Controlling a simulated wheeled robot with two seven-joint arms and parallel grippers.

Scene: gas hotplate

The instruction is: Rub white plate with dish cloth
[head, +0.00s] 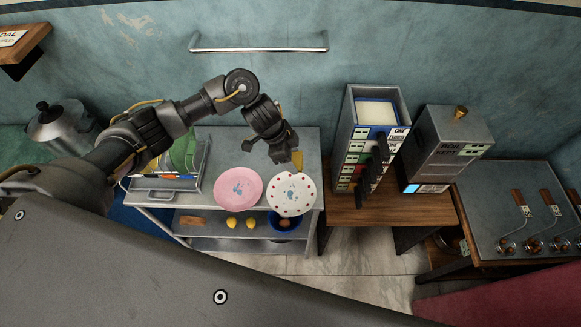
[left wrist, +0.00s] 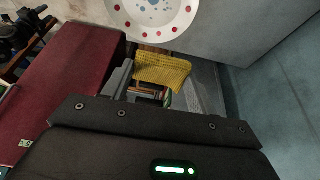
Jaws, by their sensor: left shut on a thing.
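The white plate (head: 292,196), with red dots around its rim and a blue pattern in the middle, is on the metal cart. It also shows, cut off, at the top of the left wrist view (left wrist: 160,22). My left gripper (head: 285,158) is at the plate's far edge, shut on the yellow dish cloth (head: 298,161). The cloth shows as a yellow woven piece in the left wrist view (left wrist: 163,72), just short of the plate's rim. I cannot tell whether the cloth touches the plate. My right gripper is not in view.
A pink plate (head: 238,188) lies just left of the white one. A dish rack (head: 165,183) is at the cart's left. Lemons (head: 232,222) and a blue bowl (head: 286,224) are on the shelf below. A tall dispenser (head: 362,150) stands to the right.

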